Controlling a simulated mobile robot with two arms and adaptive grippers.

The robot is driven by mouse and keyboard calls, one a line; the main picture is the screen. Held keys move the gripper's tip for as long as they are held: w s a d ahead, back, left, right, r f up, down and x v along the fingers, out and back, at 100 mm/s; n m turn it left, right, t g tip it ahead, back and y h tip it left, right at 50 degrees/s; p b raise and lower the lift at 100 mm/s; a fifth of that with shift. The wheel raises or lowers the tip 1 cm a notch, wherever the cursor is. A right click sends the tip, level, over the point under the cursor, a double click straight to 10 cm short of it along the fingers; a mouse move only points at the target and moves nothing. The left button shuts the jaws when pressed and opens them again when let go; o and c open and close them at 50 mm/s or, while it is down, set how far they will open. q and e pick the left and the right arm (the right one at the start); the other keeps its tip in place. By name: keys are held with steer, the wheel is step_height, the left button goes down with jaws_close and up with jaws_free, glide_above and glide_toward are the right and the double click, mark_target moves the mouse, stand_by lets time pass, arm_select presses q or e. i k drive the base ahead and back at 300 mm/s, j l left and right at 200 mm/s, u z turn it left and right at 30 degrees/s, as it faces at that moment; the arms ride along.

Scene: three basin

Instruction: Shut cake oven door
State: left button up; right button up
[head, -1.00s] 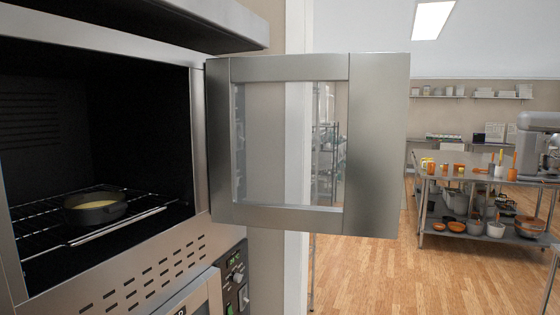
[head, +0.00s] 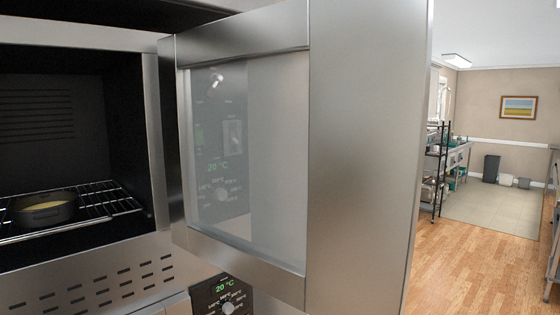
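The cake oven (head: 90,262) fills the left of the head view, with its dark cavity showing. Its door (head: 365,150) is a steel frame with a glass pane (head: 255,150), hinged at the right side of the opening, and it stands open. The door is large and close, spanning the middle of the view. A dark round pan (head: 45,212) with yellow content sits on a wire rack (head: 115,204) inside the oven. Neither of my grippers is in view.
A control panel (head: 225,297) reading 20 °C sits below the door. To the right is open wooden floor (head: 460,270). Beyond it are a black shelf rack (head: 434,175), a dark bin (head: 491,168) and a framed picture (head: 518,107) on the far wall. A table edge shows at the far right.

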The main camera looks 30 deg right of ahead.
mark_target(370, 61)
steer(key=l+u, duration=0.2)
steer(key=l, duration=0.25)
steer(key=l+u, duration=0.2)
steer(key=l, duration=0.25)
steer(key=l+u, duration=0.2)
steer(key=l, duration=0.25)
steer(key=k+l+u, duration=0.15)
steer(key=l, duration=0.3)
steer(key=l+u, duration=0.2)
steer(key=l, duration=0.2)
steer(key=k+l+u, duration=0.2)
steer(key=l, duration=0.2)
steer(key=i+l+u, duration=0.1)
steer(key=l, duration=0.35)
steer(key=l+u, duration=0.1)
steer(key=l, duration=0.35)
steer(key=i, duration=0.05)
